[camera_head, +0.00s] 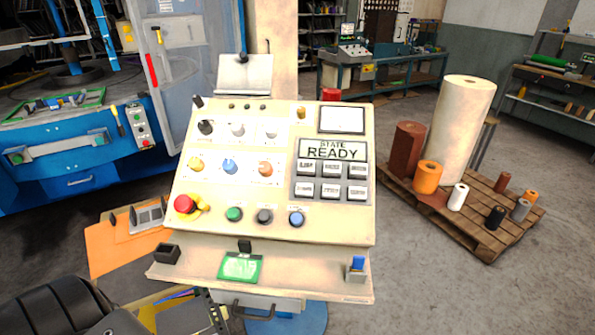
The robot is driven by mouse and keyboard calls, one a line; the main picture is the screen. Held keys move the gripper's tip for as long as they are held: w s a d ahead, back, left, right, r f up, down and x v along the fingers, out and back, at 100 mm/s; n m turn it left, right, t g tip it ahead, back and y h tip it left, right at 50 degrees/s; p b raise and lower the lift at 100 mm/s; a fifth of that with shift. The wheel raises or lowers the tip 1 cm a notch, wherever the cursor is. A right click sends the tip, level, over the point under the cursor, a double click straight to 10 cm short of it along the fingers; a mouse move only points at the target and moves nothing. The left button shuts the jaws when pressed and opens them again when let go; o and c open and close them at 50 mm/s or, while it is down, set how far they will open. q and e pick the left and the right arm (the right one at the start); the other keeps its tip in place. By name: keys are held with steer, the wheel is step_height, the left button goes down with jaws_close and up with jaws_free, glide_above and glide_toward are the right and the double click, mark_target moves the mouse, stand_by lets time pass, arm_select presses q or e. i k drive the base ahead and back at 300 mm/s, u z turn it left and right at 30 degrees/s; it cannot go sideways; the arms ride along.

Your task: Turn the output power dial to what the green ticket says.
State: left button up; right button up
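A cream control panel (330,222) stands tilted in the middle. Its upper knobs are a black knob (205,127), a pale knob (237,129) and another pale knob (271,130). Below them are a yellow knob (196,164), a blue knob (230,166) and an orange knob (265,168). Their labels are too small to read, so I cannot tell which is the output power dial. A green ticket (240,267) lies on the ledge below the panel; its writing is not legible. Neither gripper is recognisable in view.
The display (332,150) reads "STATE READY" above several grey buttons. A red mushroom button (184,204) sits at the panel's lower left. A pallet (463,232) with several rolls stands right. A black ribbed shape (55,306) fills the lower left.

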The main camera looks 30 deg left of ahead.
mark_target(265, 169)
steer(key=u, duration=1.25)
